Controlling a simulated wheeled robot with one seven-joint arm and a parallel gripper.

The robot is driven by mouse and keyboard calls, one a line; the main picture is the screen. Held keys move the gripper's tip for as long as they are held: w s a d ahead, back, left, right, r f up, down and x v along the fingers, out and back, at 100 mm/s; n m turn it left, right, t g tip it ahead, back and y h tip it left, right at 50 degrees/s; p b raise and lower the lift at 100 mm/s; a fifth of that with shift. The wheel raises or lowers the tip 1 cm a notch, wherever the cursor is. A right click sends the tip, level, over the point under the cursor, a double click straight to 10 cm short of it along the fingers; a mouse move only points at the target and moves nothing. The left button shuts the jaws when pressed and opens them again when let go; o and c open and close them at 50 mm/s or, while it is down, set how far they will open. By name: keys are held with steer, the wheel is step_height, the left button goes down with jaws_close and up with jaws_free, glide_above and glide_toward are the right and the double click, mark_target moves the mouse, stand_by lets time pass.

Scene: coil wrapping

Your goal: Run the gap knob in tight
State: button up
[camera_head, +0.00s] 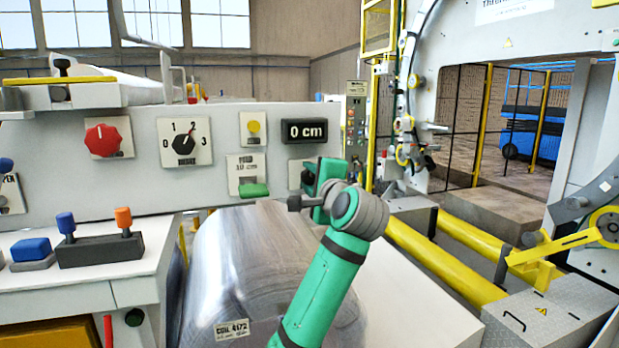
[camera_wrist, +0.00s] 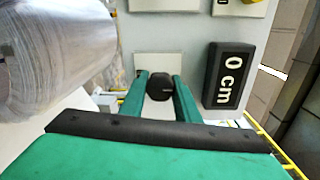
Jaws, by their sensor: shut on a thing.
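The gap knob, a small black knob (camera_wrist: 160,87), sits on a pale plate (camera_wrist: 157,62) on the grey panel. My gripper (camera_wrist: 161,86) has its two green fingers on either side of the knob and is shut on it. In the head view my green gripper (camera_head: 325,185) is up against the panel at its right end, and the knob is mostly hidden behind it. A black display (camera_head: 304,131) above the gripper reads "0 cm"; it also shows in the wrist view (camera_wrist: 229,76).
The panel also carries a red knob (camera_head: 103,139), a black dial (camera_head: 184,142) marked 0 to 3, a yellow button (camera_head: 254,128) and a green lever (camera_head: 254,190). A shiny metal coil (camera_head: 230,260) lies in front, beside my arm. Yellow rails (camera_head: 440,262) run at the right.

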steer(key=shift+d+f, duration=0.1)
stand_by(0.4)
steer(key=o, duration=1)
steer(key=shift+o, duration=0.2)
steer(key=shift+w, duration=0.1)
steer(key=shift+s, duration=0.45)
steer(key=v, duration=0.9)
steer(key=shift+s+d, duration=0.2)
steer(key=shift+s, duration=0.1)
steer(key=shift+w+d, duration=0.1)
